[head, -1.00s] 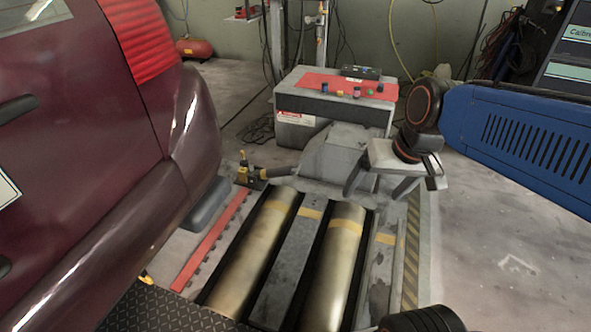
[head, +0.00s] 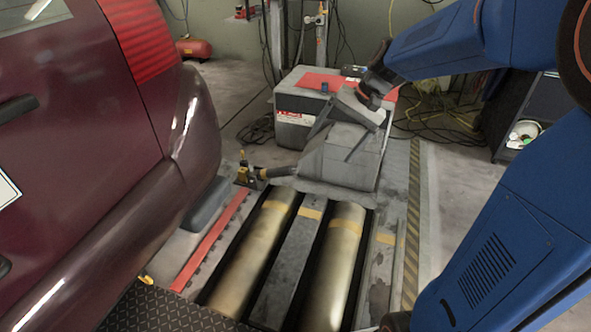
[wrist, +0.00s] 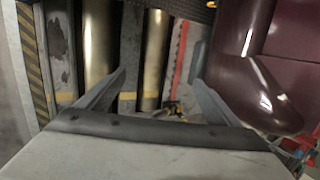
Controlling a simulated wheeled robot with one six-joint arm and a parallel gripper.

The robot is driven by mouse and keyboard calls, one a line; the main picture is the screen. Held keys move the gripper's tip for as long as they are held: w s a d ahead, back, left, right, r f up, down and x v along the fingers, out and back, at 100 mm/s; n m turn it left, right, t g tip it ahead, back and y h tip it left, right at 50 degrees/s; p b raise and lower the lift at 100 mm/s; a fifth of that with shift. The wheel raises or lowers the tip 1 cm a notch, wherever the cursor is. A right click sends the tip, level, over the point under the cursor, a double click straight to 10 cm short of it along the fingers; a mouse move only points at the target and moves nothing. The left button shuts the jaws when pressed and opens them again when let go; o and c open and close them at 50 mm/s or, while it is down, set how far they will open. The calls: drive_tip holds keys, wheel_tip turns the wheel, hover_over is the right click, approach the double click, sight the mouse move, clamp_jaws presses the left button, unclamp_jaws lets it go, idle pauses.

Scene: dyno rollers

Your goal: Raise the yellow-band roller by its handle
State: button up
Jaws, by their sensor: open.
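Two metal rollers, the left one (head: 250,255) and the right one (head: 332,265), lie side by side in the floor bed, each with a yellow band near its far end. They also show in the wrist view, (wrist: 152,50) and (wrist: 98,40). A yellow-and-black fitting with a dark lever-like handle (head: 275,173) sits beyond the left roller's far end; in the wrist view the fitting (wrist: 175,108) is small and partly hidden. My gripper (head: 330,148) is open and empty, above the grey housing. In the wrist view its fingers (wrist: 160,78) are spread, with a roller visible between them.
The maroon car (head: 90,130) fills the left, its bumper near the red strip (head: 210,240). The grey housing (head: 345,160) and a red-topped cabinet (head: 300,100) stand behind the rollers. Black-yellow hazard striping (head: 412,230) runs along the right. Cables lie on the floor behind.

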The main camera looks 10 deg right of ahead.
drive_tip(key=w+d+f+m+y, duration=0.1)
drive_tip(key=w+f+m+y, duration=0.15)
drive_tip(key=w+f, duration=0.65)
drive_tip(key=w+d+f+m+y, duration=0.1)
drive_tip(key=w+f+m+y, duration=0.3)
drive_tip(key=w, duration=1)
drive_tip(key=w+d+f+m+y, duration=0.1)
drive_tip(key=w+f+m, duration=0.1)
drive_tip(key=w+f, duration=0.7)
drive_tip(key=w+d+f+m+t+y, duration=0.1)
drive_tip(key=w+d+f+m+t, duration=0.3)
drive_tip(key=f, duration=0.7)
drive_tip(key=w+d+f+m+t+y, duration=0.15)
drive_tip(key=w+d+f, duration=0.35)
drive_tip(key=f, duration=0.7)
drive_tip(key=w+d+f+m+t, duration=0.2)
drive_tip(key=w+f+m, duration=0.25)
drive_tip(key=f, duration=0.65)
drive_tip(key=x, duration=1.1)
drive_tip(key=w+r+x, duration=0.1)
drive_tip(key=x, duration=0.5)
drive_tip(key=shift+w+d, duration=0.1)
drive_tip(key=c, duration=1.4)
